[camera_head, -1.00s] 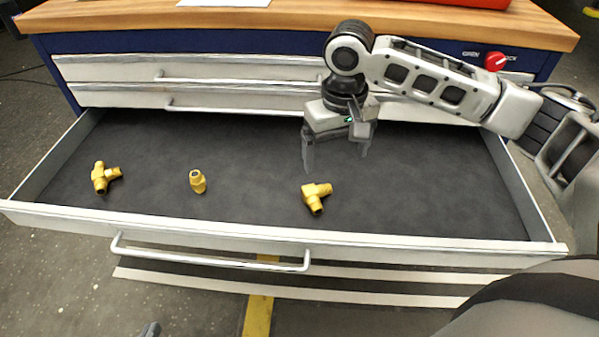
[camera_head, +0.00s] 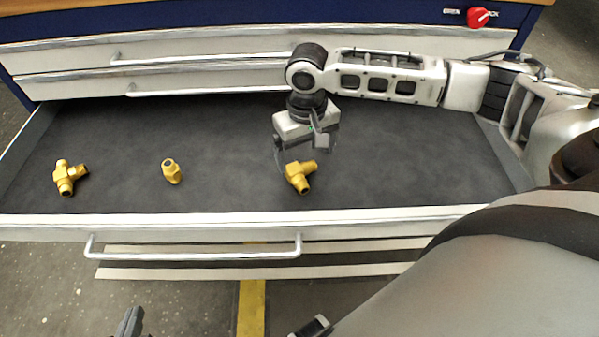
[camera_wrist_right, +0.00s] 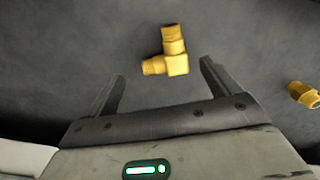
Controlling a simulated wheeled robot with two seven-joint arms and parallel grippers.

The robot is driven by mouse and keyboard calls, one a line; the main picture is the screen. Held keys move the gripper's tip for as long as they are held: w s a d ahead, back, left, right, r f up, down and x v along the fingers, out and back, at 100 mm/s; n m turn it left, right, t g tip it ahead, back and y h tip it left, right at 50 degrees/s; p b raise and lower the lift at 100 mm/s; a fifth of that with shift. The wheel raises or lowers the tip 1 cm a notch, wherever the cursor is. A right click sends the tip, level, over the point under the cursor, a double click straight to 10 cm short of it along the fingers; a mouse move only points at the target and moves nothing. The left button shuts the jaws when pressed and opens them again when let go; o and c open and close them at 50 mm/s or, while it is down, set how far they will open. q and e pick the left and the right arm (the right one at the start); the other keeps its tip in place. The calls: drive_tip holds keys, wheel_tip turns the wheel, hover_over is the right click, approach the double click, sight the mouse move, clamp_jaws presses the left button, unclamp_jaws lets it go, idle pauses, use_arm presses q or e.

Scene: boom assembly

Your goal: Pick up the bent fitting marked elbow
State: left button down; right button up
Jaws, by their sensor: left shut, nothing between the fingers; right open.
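The elbow (camera_head: 300,177) is a brass-yellow bent fitting lying on the dark drawer floor, below my right gripper (camera_head: 296,157) in the head view. In the right wrist view the elbow (camera_wrist_right: 176,60) shows its L shape, just ahead of and between the two finger tips. My right gripper is open and points down, with nothing held. The gap in height between fingers and elbow is hard to tell. No marking is legible on it. My left gripper (camera_head: 130,322) shows only in part at the bottom edge, outside the drawer, shut and empty.
A yellow tee fitting (camera_head: 68,178) and a short straight fitting (camera_head: 172,171) lie to the left in the open drawer (camera_head: 220,130). The straight drawer front with its handle (camera_head: 195,255) is nearest. The drawer floor right of the elbow is clear.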

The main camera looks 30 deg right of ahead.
sight(303, 170)
drive_tip(key=f, duration=0.4)
drive_tip(key=shift+a+f+b, duration=0.15)
drive_tip(key=shift+a+b, duration=0.1)
drive_tip(key=shift+b, duration=0.15)
drive_tip(key=c, duration=1.2)
drive_tip(key=shift+w, duration=0.1)
